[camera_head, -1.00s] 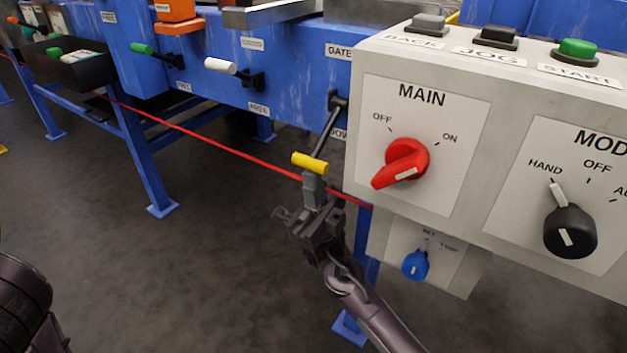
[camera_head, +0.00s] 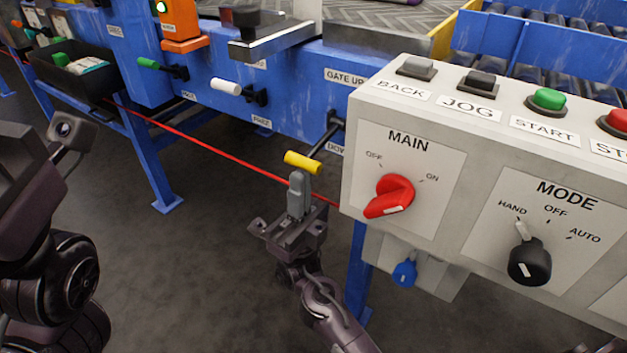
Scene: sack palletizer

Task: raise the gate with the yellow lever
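The yellow lever (camera_head: 302,162) is a yellow grip on a dark rod that slants down and left from its pivot on the blue machine frame, beside the GATE UP label (camera_head: 345,77). A lower label beside the rod is partly hidden by the control box. My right gripper (camera_head: 299,182) points up from below, its grey fingers together as one block. Their tips meet the underside of the yellow grip, which shows whole above them; no finger is seen wrapped over it. My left arm is at the left edge, its fingers out of sight. The gate cannot be made out.
The control box (camera_head: 400,110) stands close right of the lever, with a red MAIN knob (camera_head: 391,196) and a black MODE knob (camera_head: 529,262). A white lever (camera_head: 225,87) and a green lever (camera_head: 148,63) are farther left. A red cord (camera_head: 220,152) runs behind my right gripper.

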